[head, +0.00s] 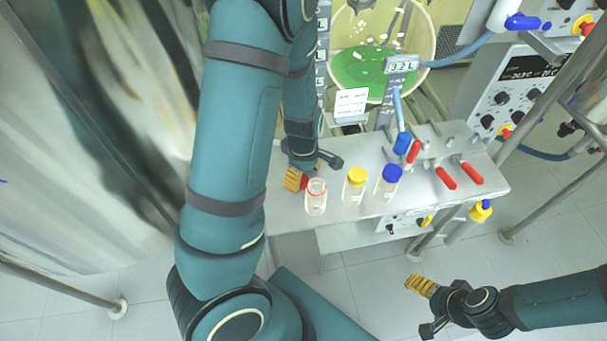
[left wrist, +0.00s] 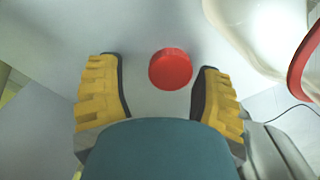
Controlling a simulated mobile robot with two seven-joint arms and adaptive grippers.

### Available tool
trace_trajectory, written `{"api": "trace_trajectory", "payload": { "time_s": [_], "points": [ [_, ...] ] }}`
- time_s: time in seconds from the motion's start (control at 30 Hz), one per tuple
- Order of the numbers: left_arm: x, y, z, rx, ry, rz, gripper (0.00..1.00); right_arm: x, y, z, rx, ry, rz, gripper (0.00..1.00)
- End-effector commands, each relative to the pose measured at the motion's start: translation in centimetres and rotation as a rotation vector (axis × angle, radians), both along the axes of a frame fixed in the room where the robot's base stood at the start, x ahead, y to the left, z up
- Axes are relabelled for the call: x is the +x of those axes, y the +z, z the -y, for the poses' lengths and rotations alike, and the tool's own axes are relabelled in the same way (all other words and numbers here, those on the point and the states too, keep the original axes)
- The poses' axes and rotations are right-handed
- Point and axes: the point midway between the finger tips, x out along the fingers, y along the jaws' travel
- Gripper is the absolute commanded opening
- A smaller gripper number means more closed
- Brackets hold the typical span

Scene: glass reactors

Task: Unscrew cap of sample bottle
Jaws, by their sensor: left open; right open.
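The sample bottle (head: 316,200) stands upright and uncapped on the metal shelf, with a red ring at its neck. Part of it shows at the right in the left wrist view (left wrist: 305,62). A round red cap (left wrist: 170,69) lies on the shelf surface, apart from the bottle; a sliver shows beside my gripper in the head view (head: 304,183). My left gripper (head: 305,175) is open just left of the bottle. In the left wrist view (left wrist: 163,92) the cap lies between and beyond its yellow fingers, with gaps on both sides. My right gripper (head: 424,307) is open and empty, low at the right.
A yellow-capped bottle (head: 355,186) and a blue-capped bottle (head: 387,184) stand to the right of the open bottle. Red-handled valves (head: 460,176) are at the shelf's right.

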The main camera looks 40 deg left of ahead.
Motion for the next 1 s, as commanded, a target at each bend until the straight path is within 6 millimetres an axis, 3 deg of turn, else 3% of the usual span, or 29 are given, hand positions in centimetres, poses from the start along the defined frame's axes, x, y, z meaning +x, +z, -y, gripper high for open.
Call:
{"api": "trace_trajectory", "payload": {
  "time_s": [0.3,0.5,0.7,1.0],
  "points": [
    [0.1,7.0,0.1,-0.001,-0.003,0.005,0.66,0.0,3.6,0.0,0.000,-0.004,0.000,0.84],
    [0.0,10.0,0.1,-0.001,-0.002,0.003,0.66,0.5,5.1,0.1,-0.003,-0.014,0.012,0.84],
    [0.0,11.2,0.0,-0.001,-0.001,0.002,0.66,0.8,5.6,0.1,-0.004,-0.019,0.017,0.84],
    [0.0,11.2,0.0,0.000,-0.001,0.001,0.66,0.8,5.5,0.2,-0.004,-0.019,0.018,0.84]
  ]
}}
